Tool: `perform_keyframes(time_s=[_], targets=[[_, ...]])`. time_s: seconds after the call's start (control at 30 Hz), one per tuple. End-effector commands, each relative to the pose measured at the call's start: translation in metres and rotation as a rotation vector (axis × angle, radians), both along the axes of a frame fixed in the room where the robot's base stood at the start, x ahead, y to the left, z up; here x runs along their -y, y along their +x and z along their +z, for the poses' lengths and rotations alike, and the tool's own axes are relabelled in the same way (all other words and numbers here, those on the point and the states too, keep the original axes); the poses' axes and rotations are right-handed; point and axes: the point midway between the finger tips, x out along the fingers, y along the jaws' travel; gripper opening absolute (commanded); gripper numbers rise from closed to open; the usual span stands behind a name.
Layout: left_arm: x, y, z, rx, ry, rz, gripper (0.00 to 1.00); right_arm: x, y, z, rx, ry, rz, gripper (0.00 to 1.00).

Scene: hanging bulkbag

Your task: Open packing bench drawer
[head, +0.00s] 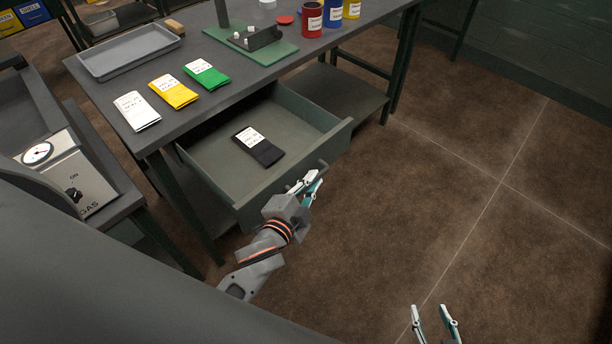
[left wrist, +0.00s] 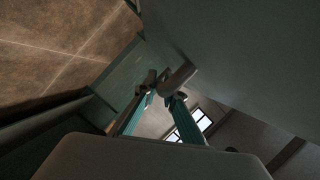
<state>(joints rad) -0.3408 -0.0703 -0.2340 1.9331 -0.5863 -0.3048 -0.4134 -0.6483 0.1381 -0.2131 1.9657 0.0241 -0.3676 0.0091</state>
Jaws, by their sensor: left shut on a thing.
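The packing bench drawer (head: 215,173) stands pulled out from under the bench top, and its inside shows in the head view. A black packet with a white label (head: 258,147) lies in it. My left gripper (head: 310,182) is at the drawer's front, shut on the drawer handle (head: 322,167). In the left wrist view the fingers (left wrist: 163,98) close around the handle (left wrist: 180,74), beside the drawer front. My right gripper (head: 437,318) is open and empty above the floor at the bottom edge, away from the bench.
The packing bench (head: 243,82) carries white, yellow and green packets, a grey tray (head: 130,52), a green board (head: 283,48) and several coloured cans. A side table with a gauge box (head: 68,172) stands at left. The floor (head: 500,150) at right is clear.

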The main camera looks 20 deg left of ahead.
Motion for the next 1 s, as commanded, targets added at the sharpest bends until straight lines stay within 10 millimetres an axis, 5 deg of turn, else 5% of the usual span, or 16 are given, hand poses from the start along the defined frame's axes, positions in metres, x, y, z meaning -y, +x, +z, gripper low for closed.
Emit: perform_keyframes(time_s=[0.3, 0.37, 0.73, 1.0], targets=[[0.001, 0.000, 0.000, 0.001, 0.000, -0.001, 0.00, 0.001, 0.000, 0.000, 0.000, -0.002, 0.000, 0.40], [0.001, 0.000, 0.000, 0.001, 0.000, -0.001, 0.16, 0.001, 0.000, 0.000, -0.001, -0.003, 0.000, 0.40], [0.000, -0.003, 0.000, -0.001, -0.001, 0.000, 0.16, 0.003, -0.003, -0.005, -0.009, -0.008, 0.002, 0.40], [-0.002, -0.039, 0.006, -0.005, -0.002, 0.000, 0.16, 0.002, -0.002, -0.003, -0.005, -0.004, 0.001, 0.40]])
